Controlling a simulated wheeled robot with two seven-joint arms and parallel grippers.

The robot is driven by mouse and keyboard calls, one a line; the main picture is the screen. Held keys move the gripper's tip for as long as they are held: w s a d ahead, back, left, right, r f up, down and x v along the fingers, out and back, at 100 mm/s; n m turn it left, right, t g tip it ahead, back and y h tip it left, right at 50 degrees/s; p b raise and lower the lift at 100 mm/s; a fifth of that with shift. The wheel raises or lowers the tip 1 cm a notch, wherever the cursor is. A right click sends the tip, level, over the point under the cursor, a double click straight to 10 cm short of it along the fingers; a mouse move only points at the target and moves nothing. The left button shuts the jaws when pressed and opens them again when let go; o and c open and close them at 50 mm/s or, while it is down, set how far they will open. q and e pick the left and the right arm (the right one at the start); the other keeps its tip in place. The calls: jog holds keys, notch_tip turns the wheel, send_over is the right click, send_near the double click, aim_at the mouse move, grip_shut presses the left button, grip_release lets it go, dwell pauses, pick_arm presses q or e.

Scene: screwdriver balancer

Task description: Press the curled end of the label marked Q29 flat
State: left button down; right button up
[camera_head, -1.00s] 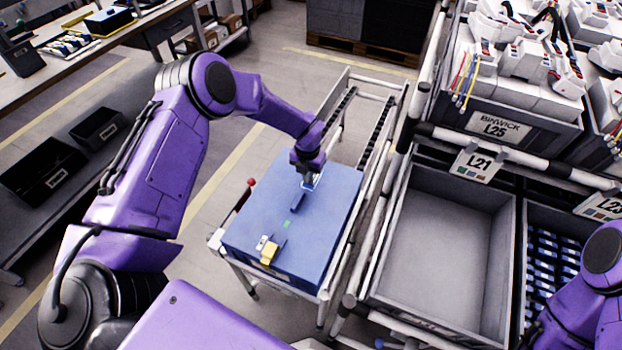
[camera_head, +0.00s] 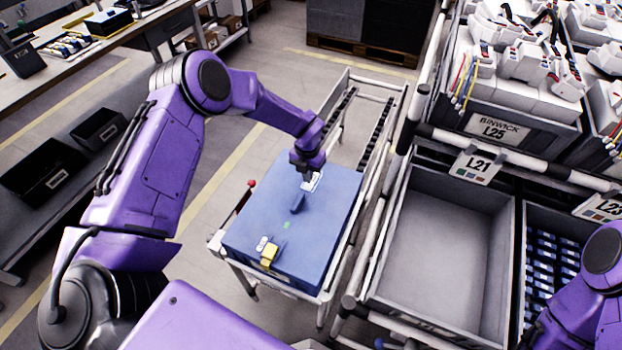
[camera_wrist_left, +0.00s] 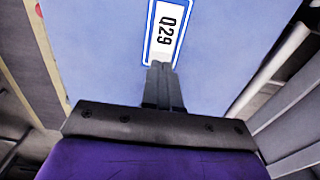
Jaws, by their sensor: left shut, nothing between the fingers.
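The Q29 label (camera_wrist_left: 167,32) is a white strip with a blue border on the blue box (camera_head: 325,220). In the left wrist view its near end lies at my shut fingertips (camera_wrist_left: 160,68). In the head view the label (camera_head: 312,182) shows as a small pale patch beside my left gripper (camera_head: 305,178), on the far part of the box lid. The fingers are closed with nothing between them. I cannot tell whether the tips touch the label, and its near end is partly hidden by them. My right gripper is out of view; only part of its arm shows at the right edge.
The blue box sits on a roller cart (camera_head: 330,290). An empty grey bin (camera_head: 445,240) marked L21 stands to the right. Several filled bins are beyond it.

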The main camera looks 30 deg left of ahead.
pick_arm(q)
jog(key=s+r+p, duration=0.3)
jog(key=r+p, duration=0.3)
jog(key=r, duration=0.1)
jog(key=shift+s, duration=0.25)
jog(key=shift+d, duration=0.1)
